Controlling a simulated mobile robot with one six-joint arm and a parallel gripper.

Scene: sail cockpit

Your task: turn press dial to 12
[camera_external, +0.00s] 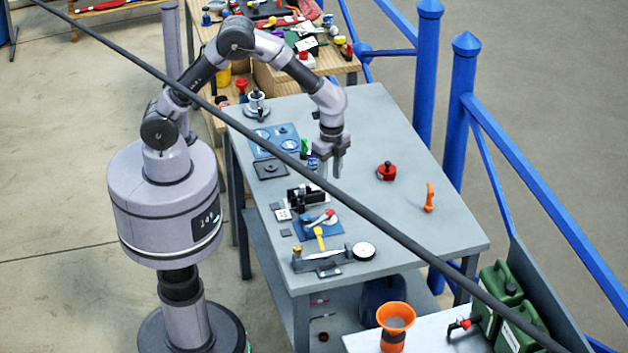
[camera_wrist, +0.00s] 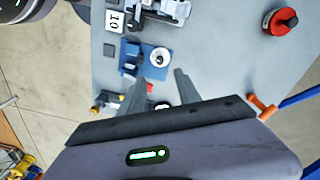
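My gripper (camera_external: 332,172) hangs over the grey bench, pointing down. Its two fingers are apart with nothing between them, also in the wrist view (camera_wrist: 160,80). A black press-like device (camera_external: 305,195) stands on the bench below and left of it. It shows silver-grey at the top of the wrist view (camera_wrist: 165,10). A white card (camera_wrist: 115,20) reading "10" lies beside it; it also shows in the external view (camera_external: 283,214). A blue plate (camera_external: 308,233) with a red-handled lever and a pale round disc (camera_external: 331,217) is in front. I cannot tell which part is the press dial.
A round gauge (camera_external: 363,251) stands near the bench's front edge. A red round object (camera_external: 387,171) and an orange handle (camera_external: 430,198) stand to the right. A blue panel with dials (camera_external: 275,140) lies behind. The bench's right middle is mostly clear. Blue railings border it.

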